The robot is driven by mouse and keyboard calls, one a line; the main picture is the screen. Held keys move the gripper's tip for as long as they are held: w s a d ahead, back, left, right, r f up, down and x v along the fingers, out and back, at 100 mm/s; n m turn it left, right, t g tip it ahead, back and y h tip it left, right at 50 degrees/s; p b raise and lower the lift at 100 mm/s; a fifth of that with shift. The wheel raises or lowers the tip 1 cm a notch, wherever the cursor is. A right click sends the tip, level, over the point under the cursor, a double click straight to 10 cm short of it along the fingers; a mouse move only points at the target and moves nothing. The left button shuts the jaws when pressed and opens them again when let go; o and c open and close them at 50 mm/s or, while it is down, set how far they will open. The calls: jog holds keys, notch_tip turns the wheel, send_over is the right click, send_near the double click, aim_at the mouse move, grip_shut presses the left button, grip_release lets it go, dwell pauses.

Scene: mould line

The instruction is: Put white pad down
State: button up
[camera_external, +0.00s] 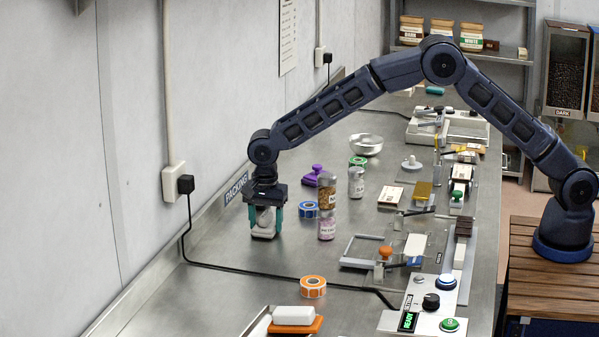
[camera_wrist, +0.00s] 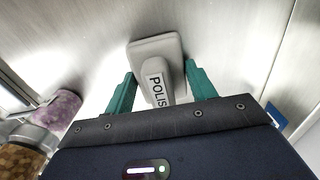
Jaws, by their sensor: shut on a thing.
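The white pad (camera_external: 264,230) is a pale block with a handle, held upright between the teal fingers of my gripper (camera_external: 266,220). My gripper points down at the left side of the metal counter (camera_external: 225,255), near the wall. In the wrist view the pad's squarish pale base (camera_wrist: 150,47) shows beyond the fingers of my gripper (camera_wrist: 162,88), and a label reading "POLIS" runs along its handle. The fingers are shut on the handle. The pad's base is at or just above the counter; I cannot tell if it touches.
Two stacked jars (camera_external: 327,208) and a blue tape roll (camera_external: 309,210) stand close to the right of my gripper. A purple-handled tool (camera_external: 313,175) is behind them. A black cable (camera_external: 250,273) and an orange roll (camera_external: 313,287) lie in front. Counter around the pad's front is clear.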

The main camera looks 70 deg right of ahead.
aim_at(266, 214)
jog(key=shift+f, duration=0.1)
jog(key=o, duration=1)
notch_tip(266, 214, up, 12)
jog(key=s+d+r+n+t, duration=0.1)
jog(key=s+d+r+n, duration=0.1)
jog(key=s+d+r, duration=0.45)
jog(key=s+d+r+n, duration=0.3)
jog(key=s+r, duration=0.4)
jog(key=r, duration=0.2)
jog(key=s+d+r+n+t, duration=0.1)
jog(key=s+d+r+n, duration=0.2)
jog(key=s, duration=0.7)
jog(key=s+d+r+n+t, duration=0.15)
jog(key=s+d, duration=0.25)
jog(key=s, duration=0.7)
jog(key=s+d+r+n, duration=0.3)
jog(key=s+n, duration=0.1)
jog(key=s, duration=0.6)
jog(key=s+f+n, duration=0.1)
jog(key=s+f, duration=0.1)
jog(key=s, duration=0.3)
jog(key=s+d+f+n, duration=0.1)
jog(key=s+f+n, duration=0.1)
jog(key=s, duration=0.3)
jog(key=s+d+f+n+t, duration=0.1)
jog(key=s+f, duration=0.1)
jog(key=s, duration=0.3)
jog(key=shift+s+d+n, duration=0.25)
